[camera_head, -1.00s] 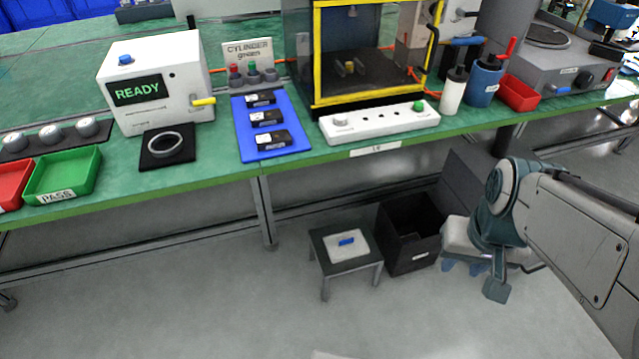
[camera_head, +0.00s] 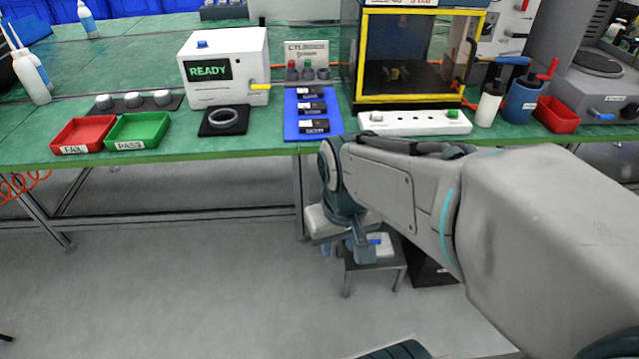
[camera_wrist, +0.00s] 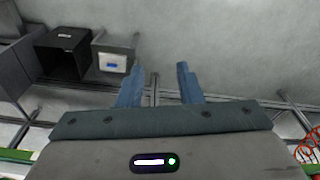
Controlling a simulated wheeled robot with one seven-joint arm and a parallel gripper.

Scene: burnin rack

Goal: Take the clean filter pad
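The filter pad is likely the white square pad (camera_wrist: 112,63) with a blue piece on top, lying on a small grey stool (camera_wrist: 100,43) in the wrist view. In the head view, my arm partly hides the pad (camera_head: 385,249) on the stool (camera_head: 374,267). My gripper (camera_wrist: 158,68) is open, with two blue fingers apart and nothing between them. In the wrist view the pad is left of the fingers and apart from them. In the head view my gripper is mostly hidden behind my wrist, in front of the bench and near the stool.
A black open bin (camera_wrist: 62,55) stands beside the stool. The green bench (camera_head: 220,151) runs above, carrying a READY box (camera_head: 225,70), a blue mat (camera_head: 290,118), a white power strip (camera_head: 415,122) and red and green trays. The floor at left is clear.

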